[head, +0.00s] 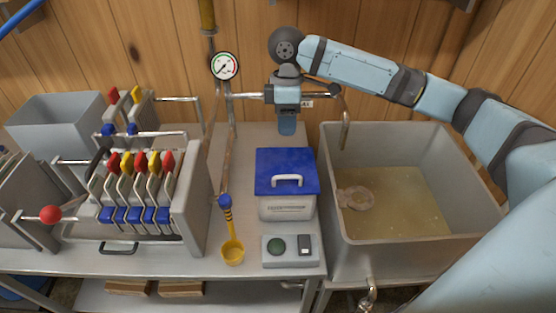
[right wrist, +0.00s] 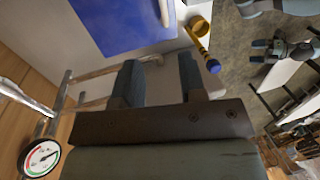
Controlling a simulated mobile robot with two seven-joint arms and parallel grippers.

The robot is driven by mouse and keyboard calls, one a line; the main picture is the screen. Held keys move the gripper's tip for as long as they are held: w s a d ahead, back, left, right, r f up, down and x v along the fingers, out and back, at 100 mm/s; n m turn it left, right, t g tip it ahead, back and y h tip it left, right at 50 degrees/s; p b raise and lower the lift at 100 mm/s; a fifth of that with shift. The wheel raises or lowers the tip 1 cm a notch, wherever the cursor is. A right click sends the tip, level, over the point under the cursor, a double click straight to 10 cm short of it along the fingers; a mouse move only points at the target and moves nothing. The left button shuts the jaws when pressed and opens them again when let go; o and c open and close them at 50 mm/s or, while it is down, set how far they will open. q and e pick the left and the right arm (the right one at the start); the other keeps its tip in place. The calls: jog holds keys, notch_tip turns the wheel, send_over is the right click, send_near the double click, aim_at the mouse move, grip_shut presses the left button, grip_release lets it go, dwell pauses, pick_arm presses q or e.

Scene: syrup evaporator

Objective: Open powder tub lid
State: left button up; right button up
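The powder tub (head: 287,208) is a pale grey box on the steel bench. Its blue lid (head: 270,165) lies flat on top, shut, with a white handle (head: 288,180) near the front. My right gripper (head: 287,130) points down behind the tub's back edge, apart from the lid. In the right wrist view its two fingers (right wrist: 157,82) are spread with nothing between them. The blue lid (right wrist: 115,22) and part of the handle (right wrist: 165,12) show beyond the fingers. My left gripper (right wrist: 258,50) shows small in that view, off the bench, its fingers seemingly apart; it is outside the head view.
A yellow ladle (head: 232,250) and a switch box (head: 288,250) sit in front of the tub. A filter press (head: 195,215) stands left, a basin of amber liquid (head: 410,215) right. A gauge (head: 224,66) and pipes rise behind.

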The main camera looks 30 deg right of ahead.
jog(key=b, duration=0.1)
send_over(287, 183)
jog(key=x, duration=0.3)
jog(key=w+x, duration=0.1)
jog(key=x, duration=0.3)
jog(key=w+d+x, duration=0.1)
jog(key=x, duration=0.3)
jog(key=shift+s+f, duration=0.1)
jog(key=shift+f, duration=0.95)
jog(key=shift+s, duration=0.1)
jog(key=shift+c, duration=0.5)
grip_shut()
